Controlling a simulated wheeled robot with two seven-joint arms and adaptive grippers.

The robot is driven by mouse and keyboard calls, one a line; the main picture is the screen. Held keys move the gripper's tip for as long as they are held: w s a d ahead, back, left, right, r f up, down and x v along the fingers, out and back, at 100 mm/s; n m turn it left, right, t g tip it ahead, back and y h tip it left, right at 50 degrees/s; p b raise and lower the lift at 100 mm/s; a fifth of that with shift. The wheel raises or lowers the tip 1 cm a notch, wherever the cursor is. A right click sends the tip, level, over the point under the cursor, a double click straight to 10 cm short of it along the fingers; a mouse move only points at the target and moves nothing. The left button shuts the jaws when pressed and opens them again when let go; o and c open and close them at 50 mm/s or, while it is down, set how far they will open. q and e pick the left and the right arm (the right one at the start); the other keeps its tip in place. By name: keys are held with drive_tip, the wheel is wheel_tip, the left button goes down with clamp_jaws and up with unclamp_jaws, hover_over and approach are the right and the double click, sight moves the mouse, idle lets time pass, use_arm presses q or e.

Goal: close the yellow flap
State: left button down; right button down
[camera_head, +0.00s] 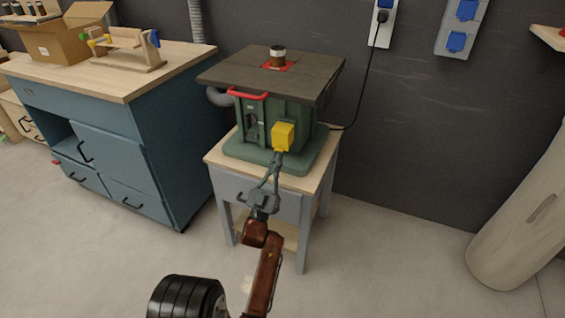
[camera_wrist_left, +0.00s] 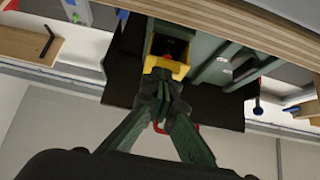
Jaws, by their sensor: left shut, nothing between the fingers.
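The yellow flap (camera_head: 284,135) is on the front of a green machine (camera_head: 255,122) that stands on a small wooden-topped table. In the left wrist view the yellow part (camera_wrist_left: 174,68) frames a dark recess with something red inside. My left gripper (camera_head: 277,158) is shut and empty, with its fingertips right at the lower edge of the yellow part in the head view. In the left wrist view the fingertips (camera_wrist_left: 160,80) overlap the near yellow edge; I cannot tell whether they touch it. My right gripper is not in view.
The machine has a dark top plate (camera_head: 310,76) and a red handle (camera_head: 248,95) left of the flap. A blue workbench (camera_head: 165,125) stands to the left. A black cable (camera_head: 365,85) hangs at the wall behind.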

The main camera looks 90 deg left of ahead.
use_arm(q)
drive_tip(key=shift+w+a+f, duration=0.25)
drive_tip(key=shift+w+a, duration=0.25)
drive_tip(key=shift+a+f, duration=0.1)
drive_tip(key=shift+a, duration=0.05)
drive_tip(key=shift+d+f, duration=0.3)
drive_tip(key=shift+f, duration=0.05)
drive_tip(key=v, duration=0.7)
drive_tip(key=shift+s+d, duration=0.15)
drive_tip(key=shift+s, duration=0.2)
